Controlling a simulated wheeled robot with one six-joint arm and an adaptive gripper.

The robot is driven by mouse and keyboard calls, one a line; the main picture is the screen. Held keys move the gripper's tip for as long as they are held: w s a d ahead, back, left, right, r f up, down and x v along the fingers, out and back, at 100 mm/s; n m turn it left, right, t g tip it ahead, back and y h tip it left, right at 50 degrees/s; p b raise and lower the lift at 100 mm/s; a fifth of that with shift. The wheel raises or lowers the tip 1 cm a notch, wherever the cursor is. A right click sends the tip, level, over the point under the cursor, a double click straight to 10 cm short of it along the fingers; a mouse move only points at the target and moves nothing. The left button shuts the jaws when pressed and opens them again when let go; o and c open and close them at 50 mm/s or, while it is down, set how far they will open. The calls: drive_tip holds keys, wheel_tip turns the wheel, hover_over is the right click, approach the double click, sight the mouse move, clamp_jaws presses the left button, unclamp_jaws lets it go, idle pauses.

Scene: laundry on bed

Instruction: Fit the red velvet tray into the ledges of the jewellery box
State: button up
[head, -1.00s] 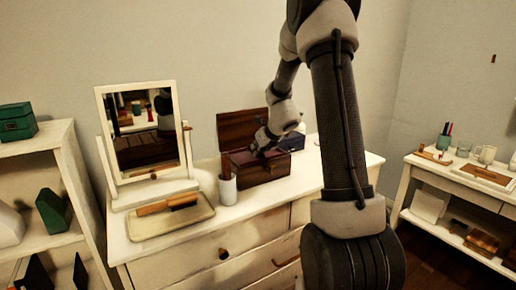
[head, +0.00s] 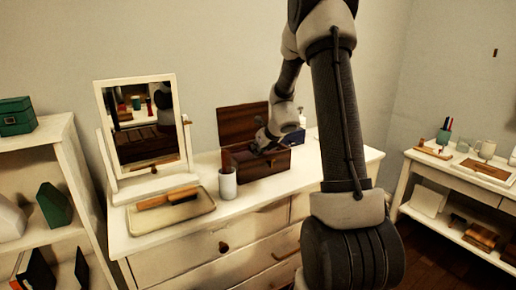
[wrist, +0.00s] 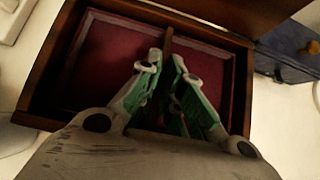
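The jewellery box (head: 263,163) is dark brown wood and stands on the dresser with its lid raised at the back. In the wrist view, the red velvet tray (wrist: 112,62) lies within the walls of the box (wrist: 48,62). A thin brown divider splits its red floor. My gripper (wrist: 167,62) reaches down over the tray, with its green-padded fingers on both sides of the divider and apparently closed on it. My gripper (head: 262,146) also shows over the box opening in the head view. The ledges are hidden, so I cannot tell whether the tray rests on them.
A white cup (head: 228,183) stands close to the box's front left. A tilting mirror (head: 143,125) and a shallow tray with a brush (head: 168,201) are further left. A dark blue box (wrist: 288,55) sits just right of the jewellery box. The dresser's front strip is clear.

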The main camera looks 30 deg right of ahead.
drive_tip(key=o, duration=0.4)
drive_tip(key=v, duration=1.2)
